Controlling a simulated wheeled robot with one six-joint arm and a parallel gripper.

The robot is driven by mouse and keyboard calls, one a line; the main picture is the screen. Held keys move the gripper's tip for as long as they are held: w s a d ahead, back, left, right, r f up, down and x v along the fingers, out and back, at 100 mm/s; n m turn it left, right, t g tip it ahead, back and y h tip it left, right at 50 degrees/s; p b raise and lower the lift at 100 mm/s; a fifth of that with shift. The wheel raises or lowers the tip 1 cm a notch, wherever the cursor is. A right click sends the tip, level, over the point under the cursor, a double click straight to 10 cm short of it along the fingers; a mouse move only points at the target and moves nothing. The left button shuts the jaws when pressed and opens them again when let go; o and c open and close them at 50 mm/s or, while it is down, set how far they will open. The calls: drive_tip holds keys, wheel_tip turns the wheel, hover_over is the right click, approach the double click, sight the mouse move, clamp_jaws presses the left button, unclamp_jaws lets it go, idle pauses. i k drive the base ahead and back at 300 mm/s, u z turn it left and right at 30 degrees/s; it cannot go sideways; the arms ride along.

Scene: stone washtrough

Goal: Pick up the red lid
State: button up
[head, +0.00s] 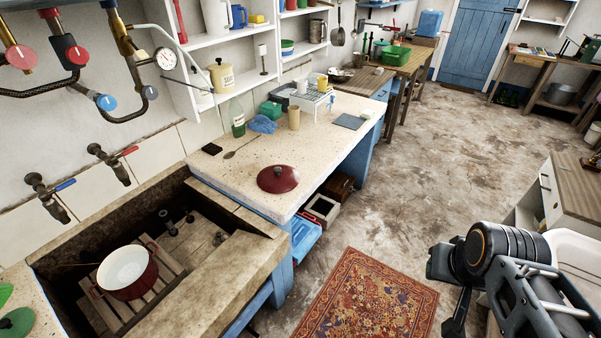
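The red lid (278,179) is round and dark red with a dark knob on top. It lies flat on the speckled pale worktop (330,131), near its front edge and just right of the stone trough. My gripper (452,318) is at the lower right of the head view, over the floor and well apart from the lid. Its fingers are dark and partly cut off by the bottom edge. I cannot tell whether they are open or shut.
A red pot with a white inside (127,272) stands on a wooden rack in the stone trough (225,290). A wooden spoon (243,147), a blue cloth (263,124) and a green bottle (237,118) are behind the lid. A patterned rug (365,300) lies on the open floor.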

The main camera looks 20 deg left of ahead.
sight(279, 178)
drive_tip(key=i, duration=1.4)
drive_tip(key=u, duration=2.2)
drive_tip(key=i, duration=0.5)
drive_tip(key=u, duration=0.05)
